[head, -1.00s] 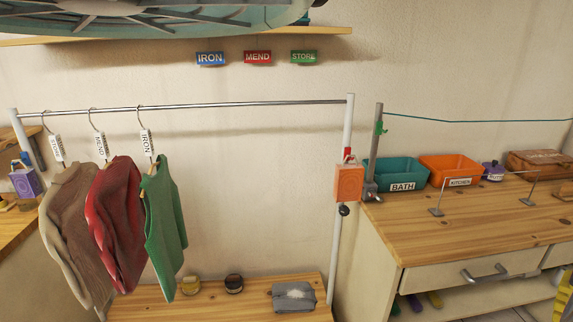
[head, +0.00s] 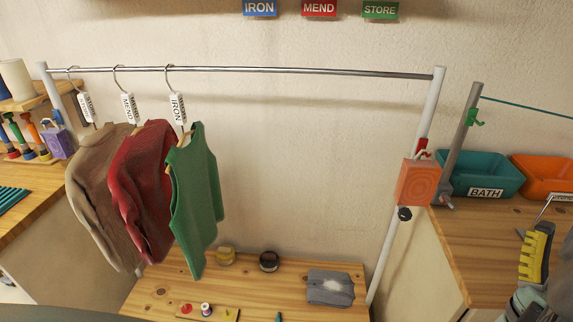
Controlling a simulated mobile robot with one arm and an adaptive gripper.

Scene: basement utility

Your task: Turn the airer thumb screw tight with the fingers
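A clothes rail with white posts spans the view. A round black knob (head: 404,214) sits on its right post (head: 388,248), just below an orange block (head: 417,183). It may be the airer thumb screw; I cannot tell for sure. A grey metal post (head: 460,140) stands to its right at the bench edge, with a small metal clamp (head: 447,202) at its foot. My gripper (head: 537,255) shows at the lower right edge as a yellow ridged finger and grey parts. It is right of the knob and apart from it. Its other finger is not clear.
Three garments (head: 145,190) hang at the rail's left. A teal bath bin (head: 485,170) and an orange bin (head: 540,178) stand on the right bench.

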